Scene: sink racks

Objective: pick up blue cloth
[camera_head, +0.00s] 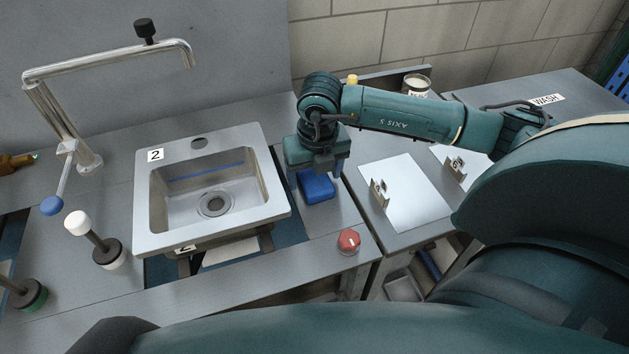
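The blue cloth (316,189) is a small, bright blue folded block on the grey counter, just right of the sink. My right gripper (316,174) points down directly over it. Its fingers look spread, one toward each side of the cloth, and part of the cloth's far side is hidden behind the gripper. I cannot tell whether the fingers touch it. My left gripper is not in view.
A metal sink (276,199) marked 2 stands left of the cloth, with a chrome faucet (60,130) beyond. A red knob (349,241) sits in front of the cloth. White sheets (405,205) with small numbered stands lie to the right. A can (416,85) stands behind my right arm.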

